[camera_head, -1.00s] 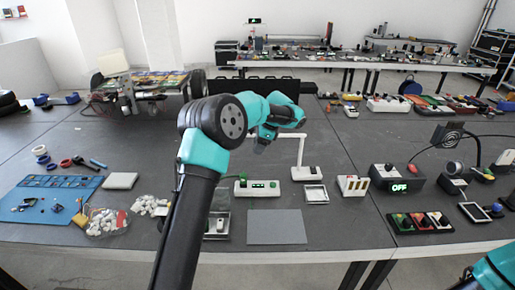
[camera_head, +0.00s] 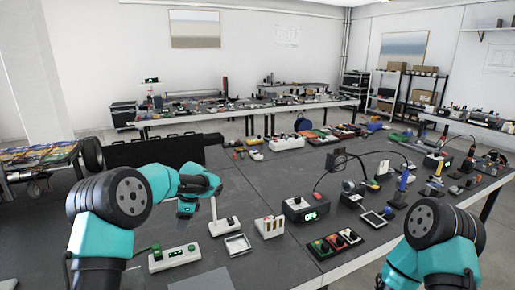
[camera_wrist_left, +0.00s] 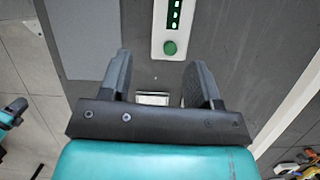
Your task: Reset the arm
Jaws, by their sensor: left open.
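My left arm reaches in from the left in the head view, bent over the near table. Its gripper (camera_head: 186,208) hangs above the table, behind the white box with green lights and a green knob (camera_head: 175,257). In the left wrist view the two black fingers of this gripper (camera_wrist_left: 159,68) stand apart with nothing between them. The white box (camera_wrist_left: 170,20) lies beyond the fingertips there. My right arm shows at the lower right of the head view as a teal link with a black round joint; its gripper is out of view.
A white stand (camera_head: 224,225), a small square tray (camera_head: 238,244), a black box with a lit display (camera_head: 307,208) and a box with coloured buttons (camera_head: 335,243) stand on the near table. A cable arches over the right side. A second table stands behind.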

